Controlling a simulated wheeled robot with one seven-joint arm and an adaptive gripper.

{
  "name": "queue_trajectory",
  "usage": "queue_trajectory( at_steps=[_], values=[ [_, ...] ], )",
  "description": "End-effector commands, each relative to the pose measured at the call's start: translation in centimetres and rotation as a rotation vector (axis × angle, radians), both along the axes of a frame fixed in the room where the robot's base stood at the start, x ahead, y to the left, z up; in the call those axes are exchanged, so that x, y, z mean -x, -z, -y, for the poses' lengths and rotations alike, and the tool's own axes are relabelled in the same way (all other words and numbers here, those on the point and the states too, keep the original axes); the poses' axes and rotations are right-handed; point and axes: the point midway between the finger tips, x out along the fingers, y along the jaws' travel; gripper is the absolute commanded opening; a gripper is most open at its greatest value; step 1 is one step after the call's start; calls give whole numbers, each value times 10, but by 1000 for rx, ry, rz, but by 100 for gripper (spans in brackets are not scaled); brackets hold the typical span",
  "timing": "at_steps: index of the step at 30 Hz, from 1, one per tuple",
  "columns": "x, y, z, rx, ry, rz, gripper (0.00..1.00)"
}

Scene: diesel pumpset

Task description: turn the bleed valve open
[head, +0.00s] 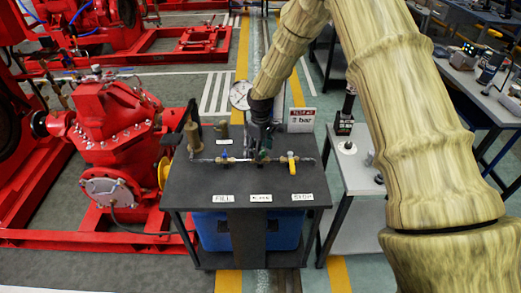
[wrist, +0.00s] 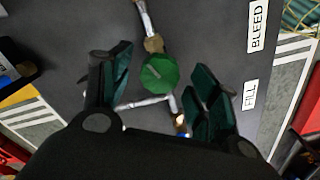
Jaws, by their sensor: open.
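The bleed valve shows in the wrist view as a round green knob (wrist: 160,72) on a thin metal pipe, with a brass fitting beside it. In the head view the green knob (head: 266,144) is partly hidden by my gripper, behind the BLEED label (head: 261,198). My gripper (wrist: 160,62) is open, with dark green finger pads on either side of the knob and visible gaps to it. In the head view my gripper (head: 262,133) points down over the pipe. Whether the fingertips are level with the knob I cannot tell.
FILL (head: 223,198) and STOP (head: 302,197) labels lie in front. A red pump (head: 110,125) stands left.

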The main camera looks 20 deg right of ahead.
Motion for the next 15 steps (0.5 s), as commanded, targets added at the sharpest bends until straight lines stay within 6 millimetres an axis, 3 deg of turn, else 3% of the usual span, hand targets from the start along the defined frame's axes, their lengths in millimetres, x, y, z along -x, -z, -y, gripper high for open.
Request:
queue_trajectory(
  at_steps=[15],
  values=[
    [-1,-86,0,-1,1,2,61]
  ],
)
